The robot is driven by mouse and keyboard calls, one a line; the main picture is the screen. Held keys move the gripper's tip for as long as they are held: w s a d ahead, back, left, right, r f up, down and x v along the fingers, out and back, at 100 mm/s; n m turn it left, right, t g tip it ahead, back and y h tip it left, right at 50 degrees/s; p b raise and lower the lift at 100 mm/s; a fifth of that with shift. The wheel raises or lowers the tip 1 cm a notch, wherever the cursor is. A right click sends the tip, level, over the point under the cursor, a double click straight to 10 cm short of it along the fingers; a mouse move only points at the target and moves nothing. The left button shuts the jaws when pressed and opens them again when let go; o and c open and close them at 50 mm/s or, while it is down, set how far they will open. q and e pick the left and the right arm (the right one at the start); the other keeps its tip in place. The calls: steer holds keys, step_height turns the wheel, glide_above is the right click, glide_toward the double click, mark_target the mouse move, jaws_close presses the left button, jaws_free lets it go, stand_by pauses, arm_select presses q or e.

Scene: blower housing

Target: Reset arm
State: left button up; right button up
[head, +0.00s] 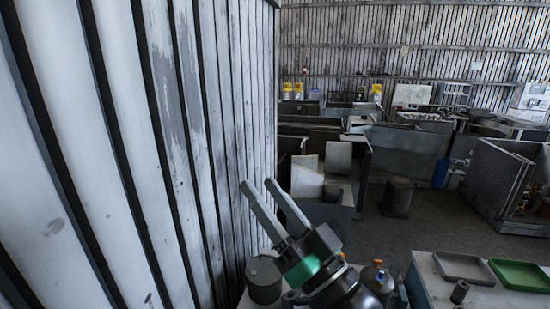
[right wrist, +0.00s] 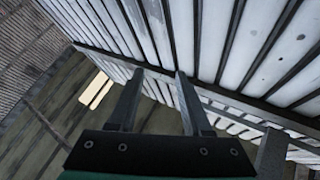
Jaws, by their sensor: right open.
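My right gripper (head: 258,186) is raised at the bottom middle of the head view, its two grey fingers pointing up and to the left. The fingers are parted with nothing between them. In the right wrist view the same gripper (right wrist: 158,75) shows two separate fingers against the slatted wall. My left gripper is in neither view. A dark cylindrical part (head: 264,280) stands beside and below my right gripper, partly cut off by the lower edge of the head view.
A white slatted wall (head: 130,150) fills the left, close to my right gripper. At lower right, a table holds a grey tray (head: 463,267), a green tray (head: 520,274) and a small dark cylinder (head: 459,291). Grey partitions (head: 400,145) stand farther back. Open floor lies between.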

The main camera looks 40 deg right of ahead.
steer(key=s+a+r+n+t+y+p, duration=0.1)
steer(key=s+r, duration=0.3)
steer(key=r, duration=0.4)
steer(key=s+a+r+n+t+y+p, duration=0.1)
steer(key=s+a+r+n+p, duration=0.3)
steer(key=r, duration=0.5)
steer(key=shift+a+t+y, duration=0.3)
steer(key=shift+t+y, duration=0.1)
steer(key=shift+t, duration=0.5)
